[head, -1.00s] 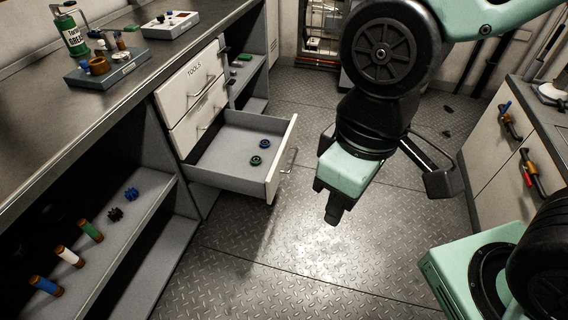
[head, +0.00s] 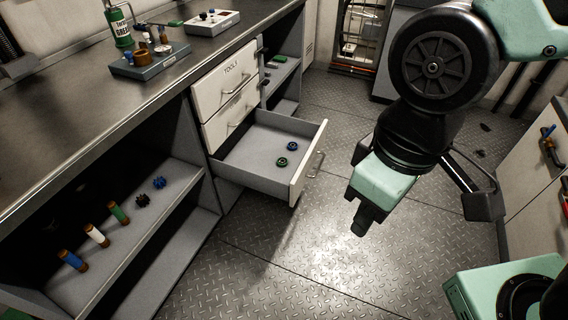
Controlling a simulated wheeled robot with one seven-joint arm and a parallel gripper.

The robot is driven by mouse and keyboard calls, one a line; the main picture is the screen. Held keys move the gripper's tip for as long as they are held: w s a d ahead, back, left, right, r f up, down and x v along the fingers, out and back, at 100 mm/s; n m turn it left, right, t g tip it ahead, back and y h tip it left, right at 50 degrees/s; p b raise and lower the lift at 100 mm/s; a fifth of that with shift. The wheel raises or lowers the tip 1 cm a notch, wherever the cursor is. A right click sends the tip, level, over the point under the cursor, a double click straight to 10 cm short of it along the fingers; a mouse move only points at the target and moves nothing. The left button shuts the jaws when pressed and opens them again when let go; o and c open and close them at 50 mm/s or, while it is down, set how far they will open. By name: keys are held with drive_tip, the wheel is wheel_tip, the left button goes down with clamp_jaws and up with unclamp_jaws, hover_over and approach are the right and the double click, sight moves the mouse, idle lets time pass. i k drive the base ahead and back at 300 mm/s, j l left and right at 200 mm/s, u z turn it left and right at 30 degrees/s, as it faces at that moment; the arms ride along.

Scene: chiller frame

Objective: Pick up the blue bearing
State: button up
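A small blue bearing (head: 293,146) lies flat in the open drawer (head: 240,178) of the workbench, with a green bearing (head: 282,161) just in front of it. My gripper (head: 359,231) hangs in the air over the floor, to the right of the drawer and apart from it, pointing down. Nothing shows in it, but its fingers are too small and dark to tell whether they are open. A blue toothed part (head: 159,183) and a black toothed part (head: 142,200) sit on the lower left shelf.
On the benchtop (head: 150,95) are a green grease can (head: 120,28), a grey block with parts (head: 150,62) and a white box (head: 212,22). The floor (head: 290,255) before the drawer is clear.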

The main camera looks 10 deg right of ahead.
sight(292, 146)
drive_tip(key=i+u, duration=0.2)
drive_tip(key=i, duration=0.25)
drive_tip(key=i+l+u, duration=0.15)
drive_tip(key=i, duration=0.25)
drive_tip(key=i+l+u, duration=0.2)
drive_tip(key=i, duration=0.2)
drive_tip(key=i+l+u, duration=0.2)
drive_tip(key=i, duration=0.2)
